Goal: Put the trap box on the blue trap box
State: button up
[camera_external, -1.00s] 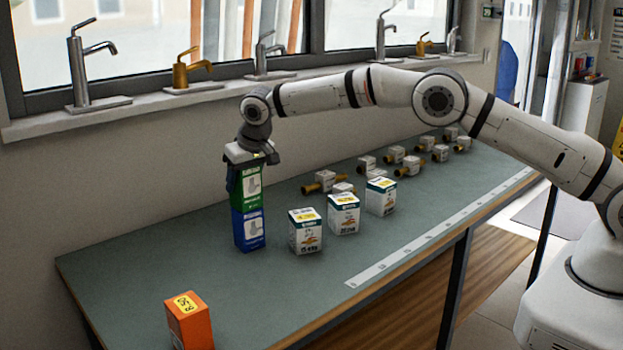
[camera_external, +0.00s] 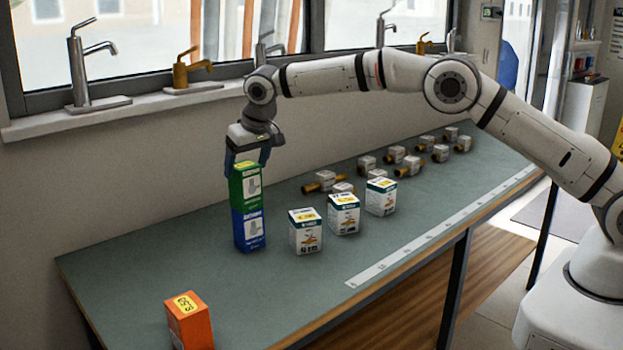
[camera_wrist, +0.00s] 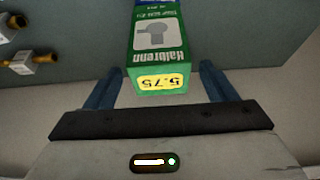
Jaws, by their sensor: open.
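A green trap box (camera_external: 246,186) stands upright on top of the blue trap box (camera_external: 249,229), which stands on the bench. The two boxes are roughly lined up and touching. My gripper (camera_external: 248,160) is open just above the green box. In the wrist view, the green box (camera_wrist: 160,55) shows its yellow price label between my gripper's two blue fingers (camera_wrist: 158,85), with gaps on both sides. Only a sliver of the blue box (camera_wrist: 146,3) shows behind it in the wrist view.
Several white boxes (camera_external: 305,236) stand to the right of the stack. Brass and grey fittings (camera_external: 324,182) lie behind them. An orange box (camera_external: 188,322) stands at the near left. Bench between it and the stack is clear. Faucets line the sill.

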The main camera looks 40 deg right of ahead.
jog(key=s+d+r, duration=0.8)
jog(key=d+r, duration=0.2)
jog(key=r, duration=0.3)
jog(key=s+d+r, duration=0.4)
jog(key=s+d, duration=0.7)
jog(key=s, duration=0.2)
jog(key=s+d+f, duration=0.3)
jog(key=s, duration=0.6)
jog(key=s+d+f, duration=0.3)
jog(key=s+d, duration=0.1)
jog(key=s, duration=0.5)
jog(key=s+d+f+g, duration=0.1)
jog(key=s+d+f, duration=0.2)
jog(key=s, duration=0.7)
jog(key=shift+d+b, duration=0.45)
jog(key=shift+d, duration=0.05)
jog(key=shift+f, duration=0.3)
